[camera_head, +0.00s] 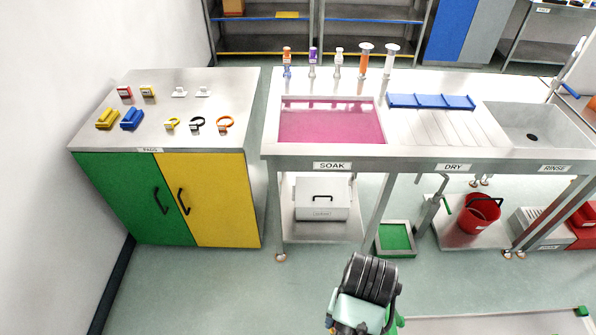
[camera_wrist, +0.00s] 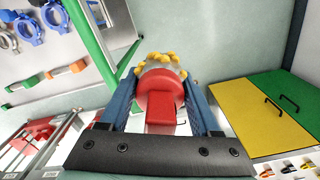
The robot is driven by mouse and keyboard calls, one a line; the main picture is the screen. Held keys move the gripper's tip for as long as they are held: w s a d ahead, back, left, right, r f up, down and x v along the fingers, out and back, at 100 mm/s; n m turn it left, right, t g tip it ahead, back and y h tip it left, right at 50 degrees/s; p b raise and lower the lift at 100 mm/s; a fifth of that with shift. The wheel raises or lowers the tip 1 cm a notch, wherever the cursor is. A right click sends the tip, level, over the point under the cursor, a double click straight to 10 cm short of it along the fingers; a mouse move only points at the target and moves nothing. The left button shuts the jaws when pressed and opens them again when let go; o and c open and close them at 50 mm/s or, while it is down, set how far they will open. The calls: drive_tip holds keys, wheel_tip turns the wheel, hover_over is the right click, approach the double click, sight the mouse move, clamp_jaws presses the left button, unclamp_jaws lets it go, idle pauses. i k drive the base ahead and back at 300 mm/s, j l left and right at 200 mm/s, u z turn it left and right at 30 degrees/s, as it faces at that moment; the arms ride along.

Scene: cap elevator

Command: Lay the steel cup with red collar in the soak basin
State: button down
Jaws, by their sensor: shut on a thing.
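My gripper (camera_wrist: 165,105) shows in the wrist view, with blue fingers on either side of a thing with a red collar (camera_wrist: 158,90). The fingers are shut on it, and it appears to be the steel cup. A pale, greyish end with yellow knobs (camera_wrist: 160,60) shows beyond the collar. Much of the cup's body is hidden. The soak basin (camera_head: 330,145) is at the left end of the sink bench in the head view, filled with pink liquid. In the head view my arm is low in the picture, in front of the bench, and the cup cannot be made out there.
Several bottles (camera_head: 338,62) stand along the basin's back edge. A blue rack (camera_head: 430,102) is on the drying area, with the rinse sink (camera_head: 535,122) to its right. A green and yellow cabinet (camera_head: 215,200) stands left. A green-topped tray (camera_head: 395,237) lies on the floor.

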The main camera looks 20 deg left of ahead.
sight(348, 140)
drive_tip(key=i+j+u, duration=0.1)
drive_tip(key=i+j, duration=0.5)
drive_tip(key=i, duration=0.2)
drive_tip(key=i+j+u, duration=0.15)
drive_tip(key=i, duration=0.25)
drive_tip(key=i+l+u, duration=0.1)
drive_tip(key=i, duration=0.35)
drive_tip(key=i+l+u, duration=0.1)
drive_tip(key=i, duration=0.35)
drive_tip(key=i+l+u, duration=0.1)
drive_tip(key=i+l, duration=0.15)
drive_tip(key=i, duration=0.2)
drive_tip(key=i+l, duration=0.25)
drive_tip(key=i, duration=0.2)
drive_tip(key=u, duration=0.05)
